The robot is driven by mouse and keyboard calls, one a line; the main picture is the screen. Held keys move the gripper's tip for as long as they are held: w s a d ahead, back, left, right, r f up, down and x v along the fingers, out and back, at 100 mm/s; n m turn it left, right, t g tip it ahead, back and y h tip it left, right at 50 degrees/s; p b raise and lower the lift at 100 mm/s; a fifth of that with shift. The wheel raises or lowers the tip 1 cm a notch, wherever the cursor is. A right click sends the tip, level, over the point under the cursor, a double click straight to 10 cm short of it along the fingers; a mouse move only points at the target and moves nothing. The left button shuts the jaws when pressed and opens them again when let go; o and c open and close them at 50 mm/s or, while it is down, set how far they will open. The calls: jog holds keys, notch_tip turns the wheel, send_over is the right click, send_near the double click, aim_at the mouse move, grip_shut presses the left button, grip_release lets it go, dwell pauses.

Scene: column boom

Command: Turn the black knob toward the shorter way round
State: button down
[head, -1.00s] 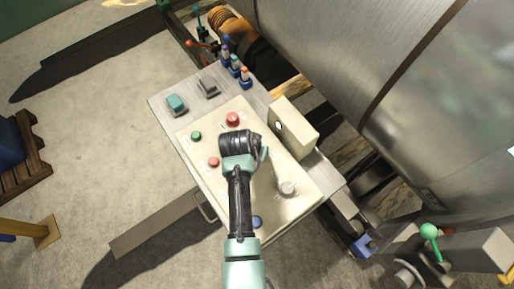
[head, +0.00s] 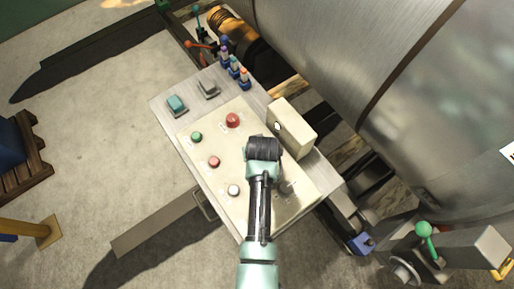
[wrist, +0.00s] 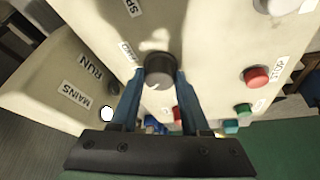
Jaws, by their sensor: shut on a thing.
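The black knob (wrist: 160,68) stands on the cream panel in the wrist view, its top looking grey in the light. My gripper (wrist: 160,78) has a blue finger on each side of it, shut on the knob. A label beside the knob is partly covered by the left finger. In the head view, my dark wrist is over the panel beside the cream box, and hides the knob and the fingertips.
A raised cream box (head: 292,128) with RUN and MAINS labels stands close beside the knob. The panel (head: 203,160) also carries a red button (head: 214,161), a green button (head: 196,137), a larger red button (head: 232,120) and a white button (head: 233,190). A large metal drum (head: 340,60) is beyond.

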jog(key=shift+d+n+y, duration=0.1)
jog(key=shift+n+y, duration=0.4)
jog(key=shift+n, duration=0.8)
jog(key=shift+c, duration=1.9)
grip_release()
jog(key=b+v, duration=0.1)
jog(key=v, duration=1.2)
jog(key=shift+w, duration=0.2)
